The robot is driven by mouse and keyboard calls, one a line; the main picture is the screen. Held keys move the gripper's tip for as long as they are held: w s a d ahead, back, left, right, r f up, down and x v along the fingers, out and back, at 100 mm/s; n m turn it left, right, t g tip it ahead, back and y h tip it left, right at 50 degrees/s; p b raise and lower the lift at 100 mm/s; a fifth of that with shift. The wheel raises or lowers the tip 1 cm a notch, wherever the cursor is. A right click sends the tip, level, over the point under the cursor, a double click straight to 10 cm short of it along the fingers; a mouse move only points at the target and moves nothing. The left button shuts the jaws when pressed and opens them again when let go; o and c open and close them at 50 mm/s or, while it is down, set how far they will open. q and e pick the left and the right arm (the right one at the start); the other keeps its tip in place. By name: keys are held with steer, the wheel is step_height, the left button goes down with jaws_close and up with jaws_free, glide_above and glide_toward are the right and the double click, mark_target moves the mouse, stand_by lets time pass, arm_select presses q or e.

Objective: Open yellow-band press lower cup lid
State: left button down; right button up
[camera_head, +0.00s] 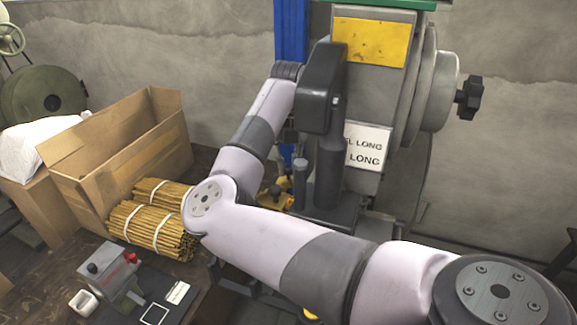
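The press (398,100) is a grey machine with a yellow plate (371,42) on its upper front and a white label reading "LONG" lower down. A dark grey housing (323,75) and a thick column stand at its front. My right arm reaches in from the lower right, bends at the elbow and rises to the front of the press. My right gripper (289,130) is beside the dark housing, mostly hidden by my wrist and that housing. Its fingertips cannot be made out. The lower cup and its lid cannot be clearly told apart. My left gripper is not in view.
A wooden bench (45,285) on the left holds an open cardboard box (120,150) and tied bundles of brown sticks (150,228). A small grey device (112,272) and a white cup (83,302) are at its front. A blue post (290,30) stands behind my wrist.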

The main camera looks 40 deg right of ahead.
mark_target(288, 169)
steer(key=o, duration=0.4)
steer(key=shift+c, duration=0.2)
step_height(288, 169, up, 12)
stand_by(0.4)
stand_by(0.4)
